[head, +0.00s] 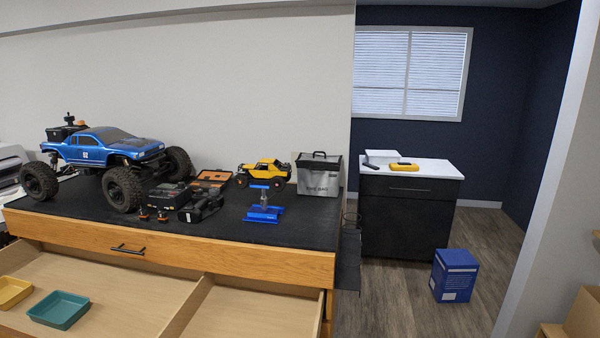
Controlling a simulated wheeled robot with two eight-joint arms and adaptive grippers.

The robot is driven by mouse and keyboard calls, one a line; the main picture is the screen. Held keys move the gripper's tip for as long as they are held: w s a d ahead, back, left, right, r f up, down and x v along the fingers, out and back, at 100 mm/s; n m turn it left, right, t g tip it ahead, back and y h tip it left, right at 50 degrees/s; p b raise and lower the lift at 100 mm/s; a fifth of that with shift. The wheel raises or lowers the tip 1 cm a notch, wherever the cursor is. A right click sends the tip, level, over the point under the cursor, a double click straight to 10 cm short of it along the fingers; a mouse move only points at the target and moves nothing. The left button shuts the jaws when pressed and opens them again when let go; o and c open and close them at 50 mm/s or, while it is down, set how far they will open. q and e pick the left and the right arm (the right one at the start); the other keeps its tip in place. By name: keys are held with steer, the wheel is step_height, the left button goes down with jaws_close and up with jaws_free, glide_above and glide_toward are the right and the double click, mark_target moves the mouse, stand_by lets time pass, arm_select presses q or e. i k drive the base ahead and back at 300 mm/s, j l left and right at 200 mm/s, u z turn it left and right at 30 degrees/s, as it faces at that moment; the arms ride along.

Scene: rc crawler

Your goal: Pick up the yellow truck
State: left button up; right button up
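The small yellow truck (264,173) with black wheels stands at the back of the black bench top, near the wall. It is between an orange-edged open case on its left and a grey-and-black bag on its right. A blue stand stands in front of it. Neither of my grippers shows in the head view.
A large blue truck (104,153) fills the bench's left side. An orange-edged case (212,178), a black tool (201,207), a blue stand (264,205) and a bag (319,174) stand nearby. An open drawer (130,295) juts out below. A blue box (454,276) stands on the floor.

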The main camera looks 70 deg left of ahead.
mark_target(261, 172)
steer(key=i+u, duration=0.3)
steer(key=u, duration=0.15)
steer(key=i+l+u, duration=0.15)
steer(key=i+u, duration=0.15)
steer(key=u, duration=0.15)
